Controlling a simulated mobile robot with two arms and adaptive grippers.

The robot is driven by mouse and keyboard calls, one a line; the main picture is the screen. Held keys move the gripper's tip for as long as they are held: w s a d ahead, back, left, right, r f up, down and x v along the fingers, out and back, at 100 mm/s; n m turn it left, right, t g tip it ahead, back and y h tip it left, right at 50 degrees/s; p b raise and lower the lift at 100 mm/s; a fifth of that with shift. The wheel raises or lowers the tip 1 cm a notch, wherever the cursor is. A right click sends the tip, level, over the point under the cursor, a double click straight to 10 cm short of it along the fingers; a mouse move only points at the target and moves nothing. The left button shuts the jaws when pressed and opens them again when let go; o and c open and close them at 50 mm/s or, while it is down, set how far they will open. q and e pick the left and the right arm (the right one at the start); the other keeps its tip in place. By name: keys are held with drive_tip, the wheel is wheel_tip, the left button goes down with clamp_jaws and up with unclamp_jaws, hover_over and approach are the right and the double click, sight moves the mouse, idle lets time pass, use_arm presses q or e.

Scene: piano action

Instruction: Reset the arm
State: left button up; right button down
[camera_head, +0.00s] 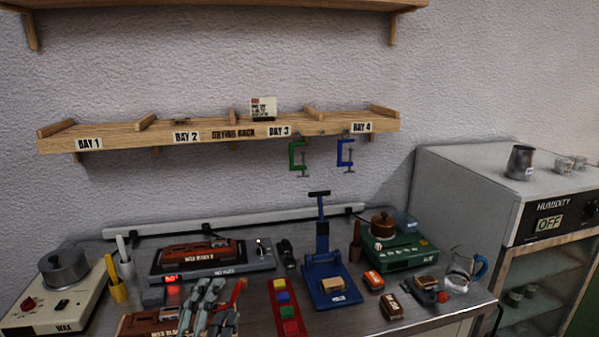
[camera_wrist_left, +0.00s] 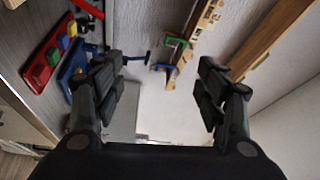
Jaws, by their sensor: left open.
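My left gripper (camera_head: 208,292) is low in the head view, over the front of the bench, in front of the hot plate. In the left wrist view its two dark fingers (camera_wrist_left: 160,88) stand wide apart with nothing between them. Beyond them that view shows the wall, the shelf and the clamps. My right gripper is in neither view.
The bench carries a wax pot (camera_head: 62,268), a hot plate (camera_head: 258,260), a red tray (camera_head: 291,325), a blue press (camera_head: 330,285), a green device (camera_head: 405,254) and a glass jug (camera_head: 459,272). Above hang a shelf (camera_head: 215,126) and green and blue clamps. A humidity cabinet (camera_head: 465,180) stands right.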

use_arm(q)
drive_tip(key=s+a+f+n+g+y, duration=0.2)
drive_tip(key=s+f+n+g, duration=0.15)
drive_tip(key=f, duration=0.25)
drive_tip(key=s+a+f+n+g+y, duration=0.1)
drive_tip(key=s+a+f+n+g, duration=0.1)
drive_tip(key=a+f+n, duration=0.3)
drive_tip(key=s+d+f+n+g, duration=0.1)
drive_tip(key=s+f+n+g, duration=0.35)
drive_tip(key=s+f, duration=0.5)
drive_tip(key=s+d+f+n+g, duration=0.1)
drive_tip(key=s+f+n+g, duration=0.35)
drive_tip(key=s, duration=0.75)
wheel_tip(320, 180, down, 29)
drive_tip(key=s+m+g, duration=0.2)
drive_tip(key=s+a+f+g, duration=0.1)
drive_tip(key=s+a+f, duration=0.2)
drive_tip(key=s+f, duration=1.2)
drive_tip(key=shift+s+a+f, duration=0.2)
drive_tip(key=shift+s, duration=0.4)
